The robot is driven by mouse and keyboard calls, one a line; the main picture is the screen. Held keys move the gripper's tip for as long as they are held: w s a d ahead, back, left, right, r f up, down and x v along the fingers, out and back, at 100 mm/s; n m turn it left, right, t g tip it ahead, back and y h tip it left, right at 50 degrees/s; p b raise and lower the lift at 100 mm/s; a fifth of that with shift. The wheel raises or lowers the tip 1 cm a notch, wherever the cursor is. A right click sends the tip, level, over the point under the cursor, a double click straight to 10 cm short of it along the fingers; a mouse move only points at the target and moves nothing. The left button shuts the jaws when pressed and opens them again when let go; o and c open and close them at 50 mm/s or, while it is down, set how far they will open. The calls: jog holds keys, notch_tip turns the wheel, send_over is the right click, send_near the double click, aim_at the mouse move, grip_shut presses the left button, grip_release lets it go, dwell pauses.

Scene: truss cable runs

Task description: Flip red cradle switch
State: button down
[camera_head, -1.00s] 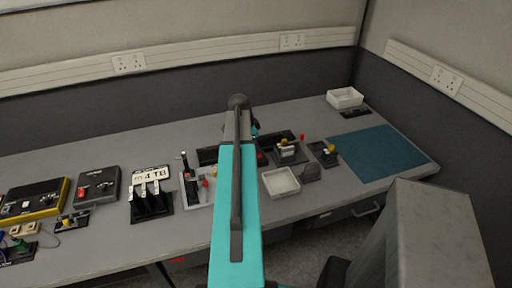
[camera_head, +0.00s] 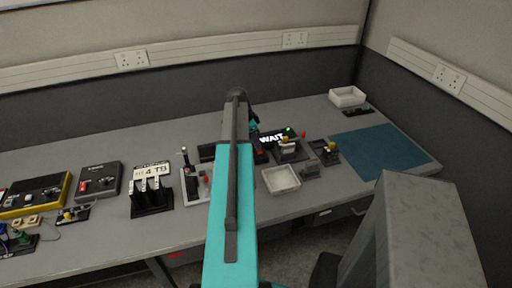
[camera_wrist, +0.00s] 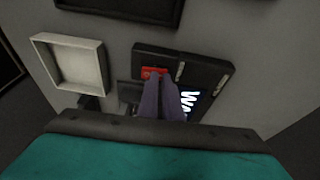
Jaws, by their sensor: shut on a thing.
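The red switch (camera_wrist: 152,72) sits on the end of a black block (camera_wrist: 195,68) in the wrist view. The block also carries two pale levers or slots. My gripper (camera_wrist: 160,82) has its two dark fingers close together at the red switch, shut on it; the fingers hide part of it. In the head view the gripper is mostly hidden behind my arm, and only a little red shows beside it. A display reading "WAIT" (camera_head: 271,139) is lit just right of my arm; part of its lettering shows beside the fingers in the wrist view (camera_wrist: 188,102).
A white tray (camera_head: 285,190) stands in front of the display, also left in the wrist view (camera_wrist: 68,38). Yellow-knobbed fixtures (camera_head: 328,153) stand to the right, a lever unit (camera_head: 190,181) to the left. The blue mat (camera_head: 380,152) is clear.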

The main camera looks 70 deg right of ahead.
jog(key=shift+w+a+f, duration=0.15)
jog(key=shift+a+f, duration=0.1)
jog(key=shift+f, duration=0.25)
jog(key=shift+s+a, duration=0.4)
jog(key=shift+a, duration=0.2)
jog(key=shift+r, duration=0.1)
jog(key=r+p, duration=0.1)
jog(key=r, duration=0.2)
jog(key=r+p, duration=0.1)
jog(key=r, duration=0.1)
jog(key=shift+w+d+r+p, duration=0.1)
jog(key=shift+w+d+p, duration=0.05)
jog(key=shift+d+p, duration=0.15)
jog(key=d+b+v, duration=0.1)
jog(key=b+v, duration=0.2)
jog(key=v, duration=0.6)
jog(key=shift+w+r, duration=0.25)
jog(key=shift+w, duration=0.05)
jog(key=shift+a, duration=0.15)
jog(key=shift+w, duration=0.1)
